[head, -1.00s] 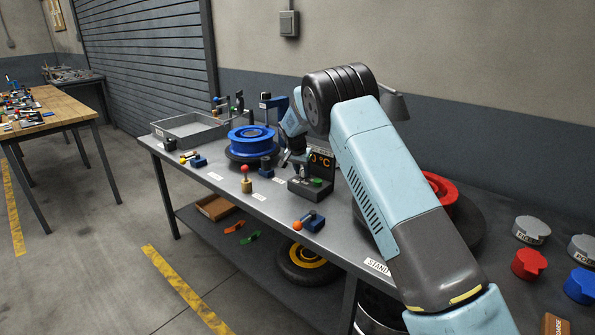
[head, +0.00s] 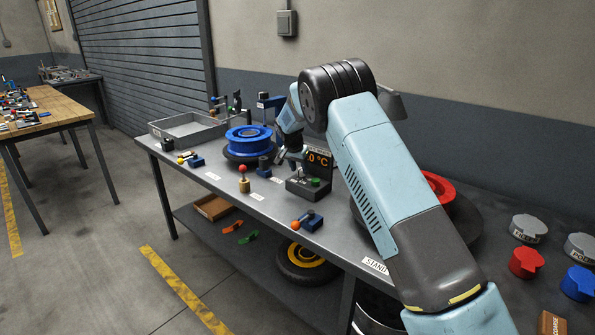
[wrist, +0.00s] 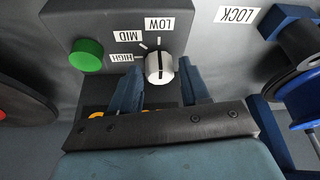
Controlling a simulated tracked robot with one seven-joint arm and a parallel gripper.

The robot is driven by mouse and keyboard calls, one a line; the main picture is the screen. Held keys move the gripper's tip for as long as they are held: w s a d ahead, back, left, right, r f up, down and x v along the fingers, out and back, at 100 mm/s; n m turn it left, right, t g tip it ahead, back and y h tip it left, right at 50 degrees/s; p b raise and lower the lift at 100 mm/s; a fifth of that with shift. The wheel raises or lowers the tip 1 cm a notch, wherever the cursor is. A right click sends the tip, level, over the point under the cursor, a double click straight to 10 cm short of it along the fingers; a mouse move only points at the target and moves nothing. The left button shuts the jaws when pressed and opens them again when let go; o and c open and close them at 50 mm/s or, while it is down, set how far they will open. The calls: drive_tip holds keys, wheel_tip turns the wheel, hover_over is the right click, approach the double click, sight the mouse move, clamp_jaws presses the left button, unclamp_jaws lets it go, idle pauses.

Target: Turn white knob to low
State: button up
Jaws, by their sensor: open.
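The white knob (wrist: 160,69) is on the dark control box (wrist: 85,20) in the wrist view. Its dark pointer line runs nearly straight up the picture, in line with the LOW label (wrist: 160,24). The MID label (wrist: 127,36) and HIGH label (wrist: 121,57) are to its left. My gripper (wrist: 160,62) is open, one finger on each side of the knob, with visible gaps. In the head view my gripper (head: 288,157) is at the control box (head: 306,188), and the knob is too small to make out there.
A green button (wrist: 87,55) is left of the knob. An orange display (head: 319,158) stands at the back of the box. A blue wheel rim (head: 249,138) and a red-topped knob (head: 243,171) are to the left on the bench. A LOCK label (wrist: 237,15) is at right.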

drive_tip(key=v, duration=1.2)
drive_tip(key=shift+s+r, duration=0.1)
drive_tip(key=s+d+r+n+y, duration=0.2)
drive_tip(key=s+d+r, duration=1.7)
drive_tip(key=s+d, duration=0.3)
drive_tip(key=s+d+f+n, duration=0.1)
drive_tip(key=s+d+f, duration=0.1)
drive_tip(key=s, duration=1.4)
drive_tip(key=s+d+f+n+t, duration=0.1)
drive_tip(key=s+d, duration=0.3)
drive_tip(key=s, duration=1.2)
drive_tip(key=shift+s+d+f+n+t, duration=0.15)
drive_tip(key=shift+d+f+n+t, duration=0.2)
drive_tip(key=shift+f+n, duration=0.35)
